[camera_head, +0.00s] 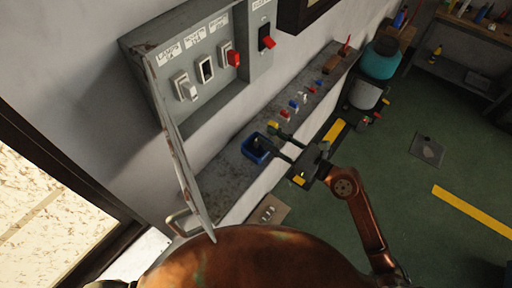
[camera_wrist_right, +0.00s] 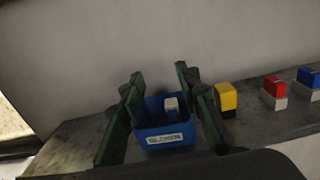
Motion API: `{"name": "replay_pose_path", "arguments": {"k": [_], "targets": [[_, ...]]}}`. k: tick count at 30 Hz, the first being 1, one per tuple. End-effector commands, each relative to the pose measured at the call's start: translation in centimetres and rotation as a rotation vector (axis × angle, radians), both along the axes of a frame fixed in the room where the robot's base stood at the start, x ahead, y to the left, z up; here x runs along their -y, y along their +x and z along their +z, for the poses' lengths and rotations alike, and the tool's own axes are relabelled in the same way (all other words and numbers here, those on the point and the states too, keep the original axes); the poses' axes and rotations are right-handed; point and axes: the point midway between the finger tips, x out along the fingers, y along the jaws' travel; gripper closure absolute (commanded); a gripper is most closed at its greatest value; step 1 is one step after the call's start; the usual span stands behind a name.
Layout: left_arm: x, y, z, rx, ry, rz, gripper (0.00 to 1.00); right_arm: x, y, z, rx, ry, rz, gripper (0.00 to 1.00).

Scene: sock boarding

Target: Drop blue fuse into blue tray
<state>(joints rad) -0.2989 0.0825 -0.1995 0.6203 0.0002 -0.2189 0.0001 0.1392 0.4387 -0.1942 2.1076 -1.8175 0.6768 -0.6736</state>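The blue tray (camera_head: 255,148) sits on the grey ledge below the switch panel. In the right wrist view the tray (camera_wrist_right: 165,138) has a white label on its front. A small fuse (camera_wrist_right: 171,105) with a white end and a bluish lower part is inside the tray. My right gripper (camera_head: 275,142) is at the tray; its green fingers (camera_wrist_right: 160,88) are spread wide, one pair on each side of the tray in the wrist view, with nothing held between them. My left gripper is not in view.
A yellow fuse (camera_wrist_right: 226,97), a red fuse (camera_wrist_right: 274,88) and a blue fuse (camera_wrist_right: 309,80) stand in a row on the ledge right of the tray. The switch panel (camera_head: 205,70) is on the wall above; its open door (camera_head: 180,150) hangs left of the tray.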

Motion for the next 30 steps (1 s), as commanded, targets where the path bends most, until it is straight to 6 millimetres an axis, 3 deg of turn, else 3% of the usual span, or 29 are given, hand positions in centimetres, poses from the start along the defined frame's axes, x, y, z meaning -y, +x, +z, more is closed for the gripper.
{"name": "replay_pose_path", "arguments": {"k": [15,21,30], "targets": [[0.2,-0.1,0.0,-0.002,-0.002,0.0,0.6,7.8,-5.7,-0.1,-0.003,0.0,-0.001,0.7],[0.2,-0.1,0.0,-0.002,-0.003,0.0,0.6,8.9,-6.5,0.0,-0.001,0.001,0.001,0.7],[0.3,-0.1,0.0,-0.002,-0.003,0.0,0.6,9.0,-6.6,0.1,0.001,0.001,0.001,0.7]]}}
